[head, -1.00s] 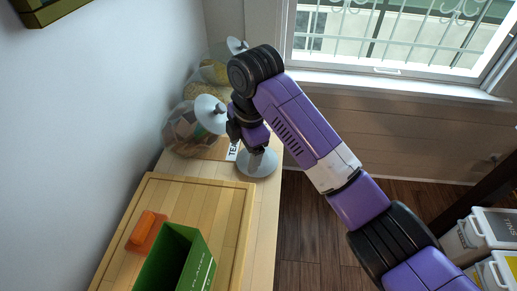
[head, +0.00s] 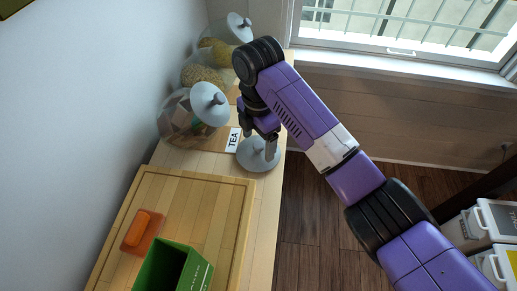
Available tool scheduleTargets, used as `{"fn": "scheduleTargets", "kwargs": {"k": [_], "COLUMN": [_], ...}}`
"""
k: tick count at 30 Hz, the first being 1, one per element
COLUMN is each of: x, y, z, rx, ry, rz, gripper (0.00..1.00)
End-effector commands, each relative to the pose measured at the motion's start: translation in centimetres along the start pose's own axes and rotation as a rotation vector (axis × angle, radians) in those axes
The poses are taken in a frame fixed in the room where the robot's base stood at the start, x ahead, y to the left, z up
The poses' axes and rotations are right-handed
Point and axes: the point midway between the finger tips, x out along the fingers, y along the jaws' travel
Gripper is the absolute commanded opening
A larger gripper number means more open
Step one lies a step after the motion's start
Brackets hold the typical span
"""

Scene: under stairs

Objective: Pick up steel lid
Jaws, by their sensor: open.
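A steel lid (head: 250,158), round and grey with a raised knob in its middle, lies on the wooden counter near its right edge, just right of the TEA label. My gripper (head: 258,146) points down over the lid, with its fingers at the lid's knob. The gripper is open. The fingers and wrist hide part of the lid and its knob, and I cannot tell whether the fingers touch it.
Glass jars with steel lids (head: 209,103) stand behind and left along the wall. A TEA label (head: 233,139) is beside the lid. A wooden board (head: 219,208) in front holds an orange block (head: 143,231) and a green box (head: 172,267). The floor is right of the counter.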

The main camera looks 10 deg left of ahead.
Motion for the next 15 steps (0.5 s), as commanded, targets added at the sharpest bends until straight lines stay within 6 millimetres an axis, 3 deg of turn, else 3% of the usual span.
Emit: {"fn": "scheduleTargets", "kwargs": {"k": [5,12,15], "x": [1.6,1.8,1.7], "y": [0.0,0.0,0.0], "z": [0.1,0.1,0.1], "rx": [0.001,0.001,0.001], "ry": [-0.001,-0.001,-0.001], "rz": [0.000,0.002,0.002], "gripper": [0.80,0.80,0.60]}}
